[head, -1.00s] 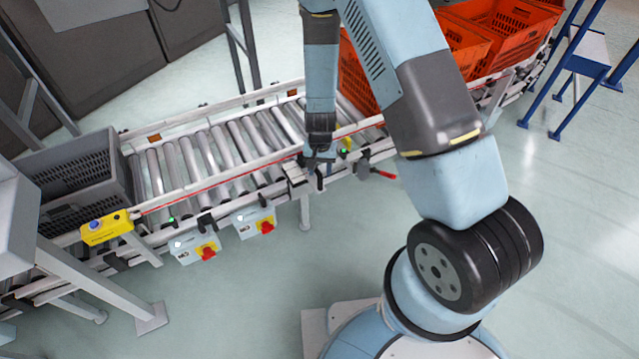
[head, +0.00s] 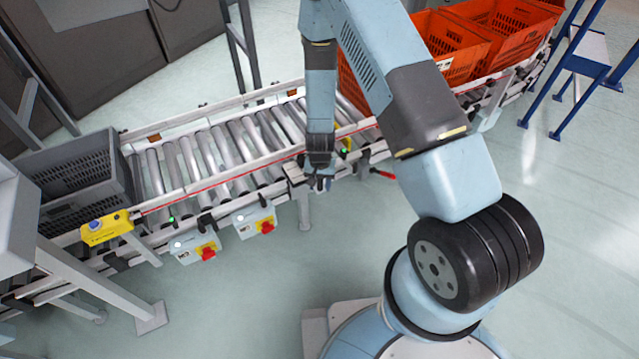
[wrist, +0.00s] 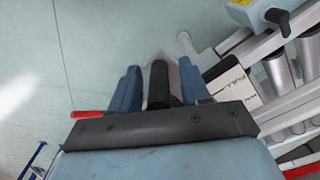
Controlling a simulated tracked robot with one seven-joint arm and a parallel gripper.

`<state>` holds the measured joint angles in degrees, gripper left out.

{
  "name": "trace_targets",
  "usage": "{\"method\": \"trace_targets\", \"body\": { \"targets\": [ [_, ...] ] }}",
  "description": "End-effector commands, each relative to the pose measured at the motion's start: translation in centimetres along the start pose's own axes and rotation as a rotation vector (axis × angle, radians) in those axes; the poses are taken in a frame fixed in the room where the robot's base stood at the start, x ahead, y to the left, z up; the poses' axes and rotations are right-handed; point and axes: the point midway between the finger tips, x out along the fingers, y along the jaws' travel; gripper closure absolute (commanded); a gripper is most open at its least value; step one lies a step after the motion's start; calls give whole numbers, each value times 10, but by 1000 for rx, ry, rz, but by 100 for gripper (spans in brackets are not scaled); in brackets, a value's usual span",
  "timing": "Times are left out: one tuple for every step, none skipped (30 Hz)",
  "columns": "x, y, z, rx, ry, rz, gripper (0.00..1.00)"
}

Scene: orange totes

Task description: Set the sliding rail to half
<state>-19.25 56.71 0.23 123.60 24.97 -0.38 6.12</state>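My gripper (head: 320,183) is at the near side of the roller conveyor, over its front edge. In the wrist view its two blue fingers (wrist: 158,88) stand apart, one on each side of an upright black bar, probably the sliding rail's handle (wrist: 159,84). Narrow gaps show beside the bar, so a firm grip is not visible. A white block with a "PULL" label (wrist: 232,84) lies just right of the fingers; it also shows in the head view (head: 294,173). The rail's travel and any marks are hidden by my gripper.
A red-handled lever (head: 384,174) is close right of my gripper; its red end shows in the wrist view (wrist: 87,114). Control boxes (head: 256,221) hang on the conveyor front to the left. A grey tote (head: 75,165) and orange totes (head: 455,50) stand on the conveyor. Floor in front is clear.

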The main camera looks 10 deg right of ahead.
Motion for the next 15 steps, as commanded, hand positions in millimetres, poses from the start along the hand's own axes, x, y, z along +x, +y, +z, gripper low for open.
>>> {"method": "trace_targets", "body": {
  "targets": [
    [0,0,0,0,0,0,57],
    [0,0,0,0,0,0,60],
    [0,0,0,0,0,0,64],
    [0,0,0,0,0,0,67],
    [0,0,0,0,0,0,70],
    [0,0,0,0,0,0,74],
    [0,0,0,0,0,0,77],
    [0,0,0,0,0,0,79],
    [0,0,0,0,0,0,83],
    [0,0,0,0,0,0,86],
    [0,0,0,0,0,0,89],
    [0,0,0,0,0,0,93],
    [0,0,0,0,0,0,96],
    [0,0,0,0,0,0,99],
    [0,0,0,0,0,0,100]
  ]
}}
